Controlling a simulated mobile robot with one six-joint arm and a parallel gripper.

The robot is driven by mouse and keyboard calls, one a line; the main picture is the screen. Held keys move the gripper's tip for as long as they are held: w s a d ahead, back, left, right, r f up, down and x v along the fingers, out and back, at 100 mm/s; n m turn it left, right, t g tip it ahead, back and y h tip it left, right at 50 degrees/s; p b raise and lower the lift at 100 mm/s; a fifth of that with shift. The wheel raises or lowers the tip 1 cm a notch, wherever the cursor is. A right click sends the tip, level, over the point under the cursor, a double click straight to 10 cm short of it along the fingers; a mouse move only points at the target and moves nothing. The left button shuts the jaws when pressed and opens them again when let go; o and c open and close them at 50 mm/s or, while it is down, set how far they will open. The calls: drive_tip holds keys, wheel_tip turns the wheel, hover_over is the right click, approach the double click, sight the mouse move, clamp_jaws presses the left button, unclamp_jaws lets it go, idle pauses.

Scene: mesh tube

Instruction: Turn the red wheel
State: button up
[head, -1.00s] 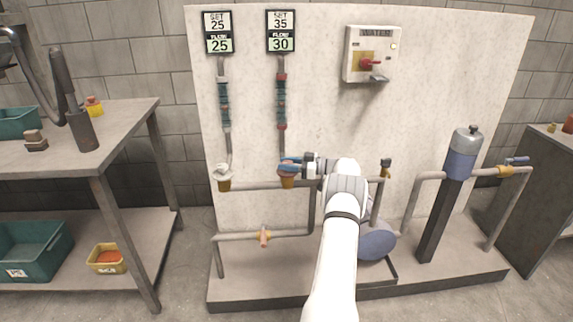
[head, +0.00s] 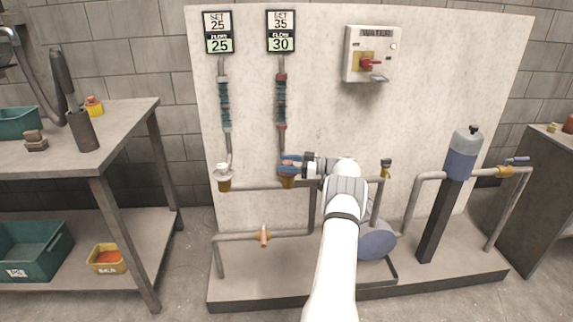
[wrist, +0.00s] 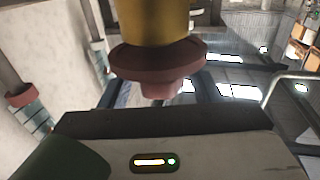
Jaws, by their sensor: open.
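The red wheel (wrist: 158,68) sits on a yellow valve body (wrist: 150,20) in the wrist view, close to the camera. In the head view, the yellow valve (head: 287,183) is at the foot of the second hose, and my gripper largely hides its wheel. My gripper (head: 291,163) is open at the wheel, with its blue fingers reaching in from the right. I cannot tell whether the fingers touch the wheel. The display (head: 281,31) above this hose reads SET 35, FLOW 30.
A similar valve with a pale wheel (head: 223,171) stands to the left, under a display (head: 217,32) reading SET 25, FLOW 25. A switch box (head: 372,54) hangs on the panel. A workbench (head: 130,112) is at left.

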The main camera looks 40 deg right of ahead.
drive_tip(key=shift+p+v, duration=0.55)
drive_tip(key=shift+v, duration=3.35)
